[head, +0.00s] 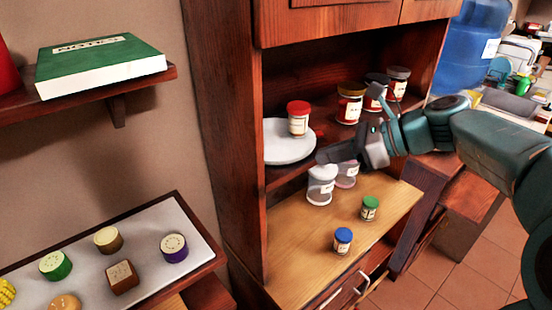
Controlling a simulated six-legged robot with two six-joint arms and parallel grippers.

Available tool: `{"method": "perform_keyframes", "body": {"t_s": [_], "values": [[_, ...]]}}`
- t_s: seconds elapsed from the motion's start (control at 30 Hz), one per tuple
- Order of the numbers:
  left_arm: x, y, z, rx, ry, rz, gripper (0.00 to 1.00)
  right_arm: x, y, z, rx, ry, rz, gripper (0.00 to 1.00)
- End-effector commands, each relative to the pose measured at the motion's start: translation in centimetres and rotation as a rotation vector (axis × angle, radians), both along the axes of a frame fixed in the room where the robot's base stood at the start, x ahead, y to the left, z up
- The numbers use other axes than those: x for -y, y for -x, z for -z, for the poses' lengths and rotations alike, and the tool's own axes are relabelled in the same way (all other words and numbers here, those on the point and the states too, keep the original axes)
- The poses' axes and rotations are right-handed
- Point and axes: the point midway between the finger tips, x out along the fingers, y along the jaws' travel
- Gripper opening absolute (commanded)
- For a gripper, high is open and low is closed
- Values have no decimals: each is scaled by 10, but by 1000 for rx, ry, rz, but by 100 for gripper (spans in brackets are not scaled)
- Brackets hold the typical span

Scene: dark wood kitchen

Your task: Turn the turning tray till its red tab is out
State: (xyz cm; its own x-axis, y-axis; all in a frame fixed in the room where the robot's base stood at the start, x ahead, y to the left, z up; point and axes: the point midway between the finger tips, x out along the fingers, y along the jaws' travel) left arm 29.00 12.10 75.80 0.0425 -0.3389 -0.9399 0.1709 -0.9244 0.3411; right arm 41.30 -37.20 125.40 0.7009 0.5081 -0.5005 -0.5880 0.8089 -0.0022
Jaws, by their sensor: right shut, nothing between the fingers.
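The white round turning tray (282,152) sits on the shelf inside the wooden cabinet, at its left side. A jar with a red lid (298,119) stands on it. A small red piece, which looks like the red tab (319,132), shows at the tray's right edge, partly near my gripper. My right gripper (322,156) reaches in from the right, shut and empty, with its tips close to the tray's front right rim. I cannot tell whether they touch it. My left gripper is not in view.
A tray of small items (190,222) lies lower left.

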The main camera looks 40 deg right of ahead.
Motion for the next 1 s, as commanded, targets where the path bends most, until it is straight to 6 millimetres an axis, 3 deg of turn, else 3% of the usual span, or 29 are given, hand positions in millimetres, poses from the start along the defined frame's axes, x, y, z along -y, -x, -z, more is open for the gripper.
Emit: {"method": "perform_keyframes", "body": {"t_s": [0.37,0.5,0.7,1.0], "values": [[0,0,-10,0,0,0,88,-47,-57,40,-3,-3,-7,0],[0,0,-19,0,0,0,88,-59,-74,37,-1,-1,-6,0],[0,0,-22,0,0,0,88,-66,-86,38,0,-1,-3,0],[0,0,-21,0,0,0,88,-66,-87,39,0,0,-2,0]]}}
